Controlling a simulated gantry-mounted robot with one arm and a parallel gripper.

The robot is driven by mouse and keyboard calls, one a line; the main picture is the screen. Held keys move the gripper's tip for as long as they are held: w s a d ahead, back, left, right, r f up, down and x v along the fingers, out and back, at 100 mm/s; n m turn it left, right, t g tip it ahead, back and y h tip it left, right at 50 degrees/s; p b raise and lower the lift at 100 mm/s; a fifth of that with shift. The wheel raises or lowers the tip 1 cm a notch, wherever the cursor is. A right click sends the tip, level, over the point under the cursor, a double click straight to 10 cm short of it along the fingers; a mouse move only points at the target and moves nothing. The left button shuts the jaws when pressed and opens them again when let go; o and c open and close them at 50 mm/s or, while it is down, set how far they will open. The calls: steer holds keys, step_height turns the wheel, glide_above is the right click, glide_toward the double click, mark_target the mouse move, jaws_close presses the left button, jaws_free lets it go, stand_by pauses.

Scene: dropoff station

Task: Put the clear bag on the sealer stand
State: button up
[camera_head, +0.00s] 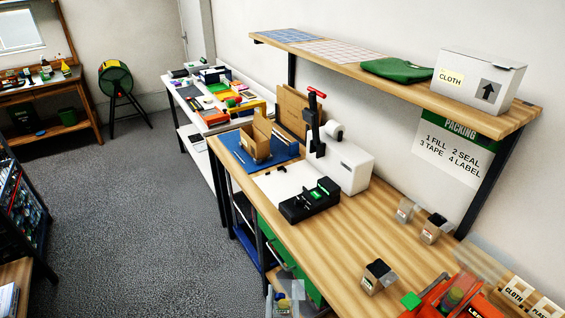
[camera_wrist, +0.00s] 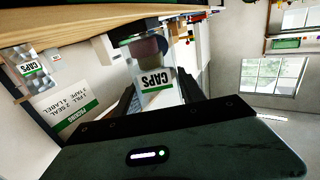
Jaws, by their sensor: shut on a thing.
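The clear bag (camera_wrist: 152,52) with a white and green CAPS label is between the two dark fingers of my gripper (camera_wrist: 160,84) in the wrist view. My gripper is shut on it, and dark contents show through the film. In the head view a see-through bag (camera_head: 291,289) shows at the bottom edge, in front of the bench's near edge; my gripper there is mostly cut off. The sealer (camera_head: 308,201), a low black unit with a green part on top, sits mid-bench, farther back than the bag. I cannot make out which part is its stand.
More small bags (camera_head: 378,277) stand on the wooden bench (camera_head: 350,238) to the right of the held bag. A white machine (camera_head: 345,166) with a black red-topped post is behind the sealer. A blue mat (camera_head: 240,147) holds an open carton. A shelf (camera_head: 390,77) overhangs the back.

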steer(key=s+r+p, duration=0.4)
steer(key=r+p, duration=0.6)
steer(key=p, duration=0.1)
steer(key=s+r+p, duration=0.5)
steer(key=r+p, duration=0.6)
steer(key=p, duration=0.1)
steer(key=shift+s, duration=0.3)
steer(key=shift+w+f, duration=0.1)
